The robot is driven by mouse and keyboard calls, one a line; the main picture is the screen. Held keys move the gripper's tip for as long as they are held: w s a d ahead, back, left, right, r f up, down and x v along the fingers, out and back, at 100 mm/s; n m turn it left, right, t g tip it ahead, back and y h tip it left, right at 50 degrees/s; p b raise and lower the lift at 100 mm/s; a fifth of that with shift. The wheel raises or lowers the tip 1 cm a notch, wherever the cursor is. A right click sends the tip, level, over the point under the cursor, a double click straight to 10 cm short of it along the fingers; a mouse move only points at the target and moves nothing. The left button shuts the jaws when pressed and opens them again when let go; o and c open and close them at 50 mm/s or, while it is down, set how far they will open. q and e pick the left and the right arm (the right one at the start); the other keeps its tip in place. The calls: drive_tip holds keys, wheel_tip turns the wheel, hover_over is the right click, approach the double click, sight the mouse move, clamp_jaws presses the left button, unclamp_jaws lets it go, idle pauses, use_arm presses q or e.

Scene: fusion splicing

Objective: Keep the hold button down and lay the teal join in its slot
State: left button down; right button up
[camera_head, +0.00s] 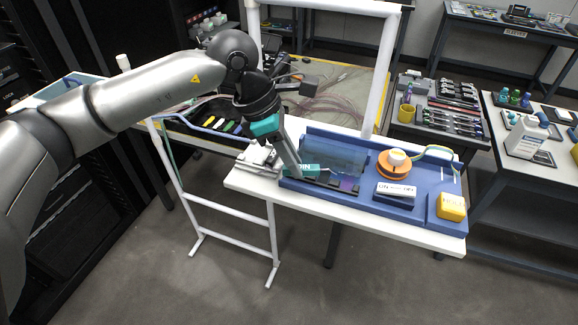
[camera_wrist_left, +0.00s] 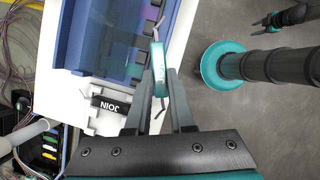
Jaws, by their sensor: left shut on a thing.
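My left gripper (camera_head: 301,171) reaches down over the left end of the blue tray (camera_head: 398,210). It is shut on the teal join (camera_wrist_left: 159,70), a small sleeve with grey wire ends sticking out both ways. In the left wrist view the join sits between the fingertips (camera_wrist_left: 158,88), beside the tray's edge. I cannot tell whether it touches the tray. The yellow hold button (camera_head: 452,206) stands at the tray's right end with nothing on it. My right gripper (camera_wrist_left: 268,20) shows small in the left wrist view, away from the table; its jaws are unclear. The join's slot cannot be made out.
A white holder with a black JOIN label (camera_wrist_left: 110,104) stands left of the tray. An orange spool (camera_head: 396,166) and a labelled white-topped block (camera_head: 396,190) sit on the tray. A white post (camera_head: 379,75) rises behind. The floor in front is clear.

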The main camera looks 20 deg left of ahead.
use_arm(q)
drive_tip(key=w+r+n+t+y+p, duration=0.3)
drive_tip(key=w+r+n, duration=0.3)
drive_tip(key=n, duration=0.7)
drive_tip(key=shift+r+n+y+p, duration=0.4)
drive_tip(key=shift+r+y+p, duration=0.2)
drive_tip(key=shift+r+p, duration=0.25)
drive_tip(key=shift+f, duration=0.15)
